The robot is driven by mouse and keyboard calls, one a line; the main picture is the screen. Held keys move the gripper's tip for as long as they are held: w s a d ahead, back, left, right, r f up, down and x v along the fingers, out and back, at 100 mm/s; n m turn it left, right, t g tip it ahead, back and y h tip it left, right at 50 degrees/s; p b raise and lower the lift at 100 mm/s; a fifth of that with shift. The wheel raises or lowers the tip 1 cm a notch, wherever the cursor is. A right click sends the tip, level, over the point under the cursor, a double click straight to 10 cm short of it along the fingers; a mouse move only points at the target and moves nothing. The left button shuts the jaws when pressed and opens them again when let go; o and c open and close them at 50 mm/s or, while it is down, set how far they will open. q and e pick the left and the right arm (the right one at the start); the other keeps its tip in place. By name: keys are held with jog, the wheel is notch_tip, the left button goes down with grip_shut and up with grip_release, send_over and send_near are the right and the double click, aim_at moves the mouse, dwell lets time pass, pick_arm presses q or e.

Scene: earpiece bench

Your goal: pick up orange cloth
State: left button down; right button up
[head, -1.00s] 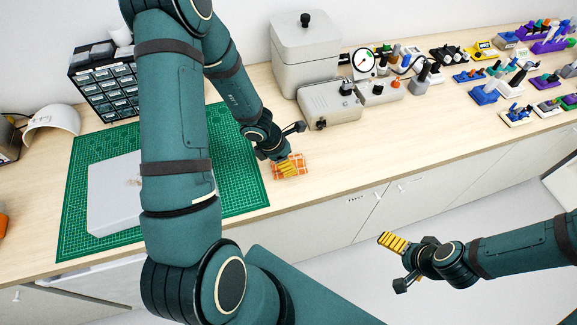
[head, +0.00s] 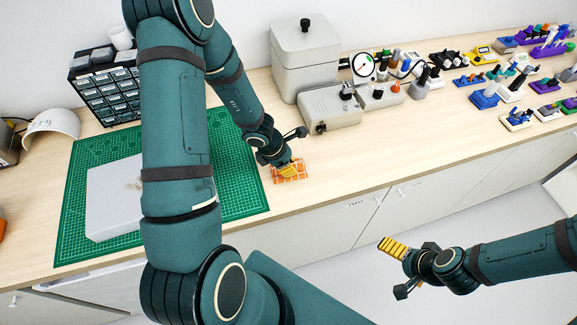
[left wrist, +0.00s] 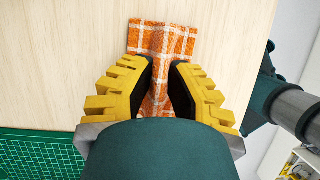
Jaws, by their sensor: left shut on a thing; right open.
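The orange cloth (head: 297,176) has a white check and lies on the wooden bench just right of the green cutting mat. My left gripper (head: 285,168) points down at it from above. In the left wrist view the cloth (left wrist: 162,40) is pinched into a ridge, and my left gripper (left wrist: 161,75) is shut on it with the fold between its yellow fingers. Part of the cloth is hidden under the fingers. My right gripper (head: 397,268) is open and empty, out in front of the bench over the floor.
The green mat (head: 240,180) carries a flat grey box (head: 112,205). A grey device (head: 330,108) with a tall block (head: 305,60) stands behind the cloth. Colourful stands (head: 490,95) fill the right end. The bench right of the cloth is clear.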

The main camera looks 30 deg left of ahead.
aim_at(293, 163)
pick_arm(q)
jog(key=shift+r+p, duration=1.1)
jog(key=shift+r, duration=3.85)
jog(key=c, duration=1.5)
grip_release()
jog(key=shift+c, duration=0.2)
grip_shut()
jog(key=shift+s, duration=0.1)
